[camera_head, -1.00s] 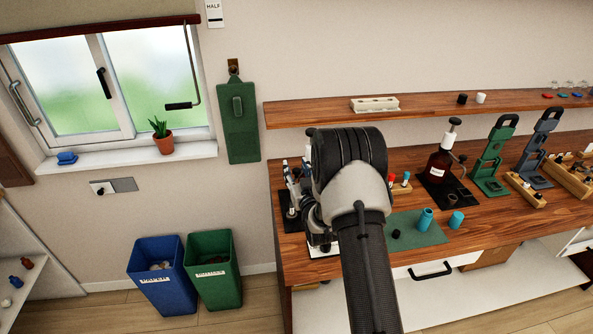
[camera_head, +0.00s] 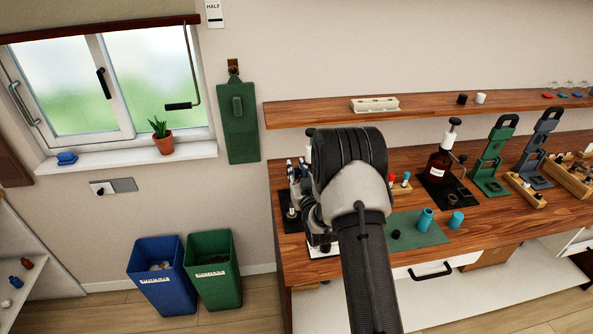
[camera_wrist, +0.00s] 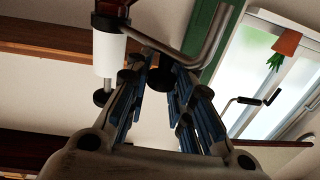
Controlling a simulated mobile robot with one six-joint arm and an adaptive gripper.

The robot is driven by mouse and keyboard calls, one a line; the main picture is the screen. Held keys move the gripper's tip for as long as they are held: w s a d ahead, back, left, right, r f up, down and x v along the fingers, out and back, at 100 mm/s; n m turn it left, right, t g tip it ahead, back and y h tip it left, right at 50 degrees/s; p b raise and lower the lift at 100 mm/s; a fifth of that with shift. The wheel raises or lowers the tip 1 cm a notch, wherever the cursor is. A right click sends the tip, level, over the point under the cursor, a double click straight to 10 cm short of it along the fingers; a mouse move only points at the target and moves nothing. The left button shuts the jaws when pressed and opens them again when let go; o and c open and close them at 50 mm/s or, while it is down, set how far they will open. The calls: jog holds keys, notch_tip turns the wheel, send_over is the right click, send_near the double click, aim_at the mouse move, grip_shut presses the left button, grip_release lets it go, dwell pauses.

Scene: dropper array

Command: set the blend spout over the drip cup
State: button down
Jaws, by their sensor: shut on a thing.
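My gripper (camera_wrist: 157,74) is closed in the wrist view, its dark, blue-lined fingers around a small black end piece. A bent grey metal tube (camera_wrist: 209,36), which I take for the blend spout, runs right at the fingertips, sloping and then turning up. A white cylinder (camera_wrist: 110,54) with black ends stands beside the tube's left end. In the head view my arm hides most of the gripper, the spout and the bench's left end. I cannot make out the drip cup in either view.
Small bottles with red and blue caps (camera_head: 406,180) stand just right of my arm. A green mat (camera_head: 432,236) holds two blue cylinders. A brown pump bottle (camera_head: 440,163) and a green stand (camera_head: 492,160) are farther right. The shelf (camera_head: 430,112) runs above.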

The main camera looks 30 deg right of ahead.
jog(key=shift+f, duration=0.1)
jog(key=shift+s+d+f+n+y+b, duration=0.1)
jog(key=shift+s+d+n+y+b, duration=0.2)
jog(key=shift+y+b, duration=0.2)
jog(key=shift+s+d+n+y+b, duration=0.2)
jog(key=shift+n+y+b, duration=0.2)
jog(key=shift+y, duration=0.2)
jog(key=shift+s+d+n+g+y+b, duration=0.3)
jog(key=shift+s+d+n+y+b, duration=0.35)
jog(key=shift+n+y, duration=0.7)
jog(key=shift+s+d+n+g+y+b, duration=0.4)
jog(key=shift+d+n+y, duration=0.4)
jog(key=shift+y, duration=1.2)
jog(key=shift+s+d+n+g+y+b, duration=0.2)
jog(key=shift+s+d+n+y+b, duration=0.35)
jog(key=shift+n+y, duration=0.8)
jog(key=shift+w+d+y, duration=0.1)
jog(key=shift+w+y, duration=0.05)
jog(key=shift+y, duration=0.15)
jog(key=c, duration=1.4)
grip_release()
jog(key=shift+c, duration=0.2)
jog(key=shift+r, duration=0.2)
jog(key=v, duration=1.2)
